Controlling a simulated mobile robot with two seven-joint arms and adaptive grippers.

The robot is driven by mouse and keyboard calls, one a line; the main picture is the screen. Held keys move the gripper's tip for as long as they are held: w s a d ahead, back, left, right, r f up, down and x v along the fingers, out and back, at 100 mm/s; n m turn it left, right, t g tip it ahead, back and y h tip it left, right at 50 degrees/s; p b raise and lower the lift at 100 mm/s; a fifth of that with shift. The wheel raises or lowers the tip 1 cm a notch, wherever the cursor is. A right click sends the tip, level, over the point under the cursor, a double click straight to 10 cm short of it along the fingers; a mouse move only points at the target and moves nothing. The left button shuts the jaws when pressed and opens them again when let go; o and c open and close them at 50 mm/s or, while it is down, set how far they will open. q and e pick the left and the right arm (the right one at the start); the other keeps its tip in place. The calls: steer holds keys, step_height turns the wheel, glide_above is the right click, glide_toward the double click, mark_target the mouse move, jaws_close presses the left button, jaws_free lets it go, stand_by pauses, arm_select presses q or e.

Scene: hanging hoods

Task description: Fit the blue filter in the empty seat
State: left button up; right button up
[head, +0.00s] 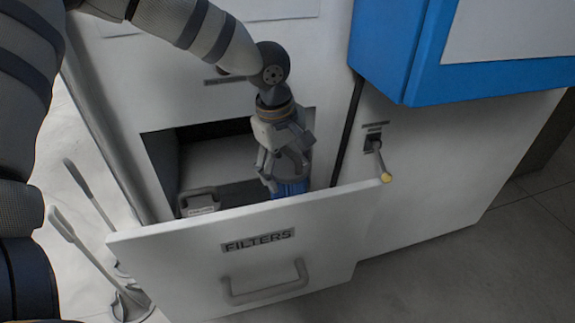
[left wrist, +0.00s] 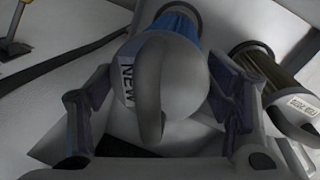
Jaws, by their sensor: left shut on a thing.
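The blue filter (head: 290,188) is in the open drawer marked FILTERS, mostly hidden behind the drawer front in the head view. In the left wrist view, the blue filter (left wrist: 174,37) has a rounded grey cap with a loop handle and a NEW label. My left gripper (head: 282,172) reaches down from above and is shut on this filter, with its fingers on both sides of the cap in the left wrist view (left wrist: 163,105). I cannot make out the empty seat in either view. My right gripper is not in view.
The drawer front (head: 245,255) stands pulled out. A yellow-tipped lever (head: 380,160) and a blue cabinet (head: 425,60) are to the right.

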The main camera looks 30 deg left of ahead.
arm_select(q)
steer(key=shift+f+b, duration=0.55)
steer(key=shift+f, duration=2.25)
steer(key=o, duration=1.4)
steer(key=shift+c, duration=0.2)
steer(key=r, duration=0.4)
steer(key=s+r, duration=0.1)
steer(key=r, duration=0.2)
steer(key=s+r, duration=0.1)
steer(key=r, duration=0.3)
steer(key=shift+a+r, duration=0.3)
steer(key=shift+r, duration=0.05)
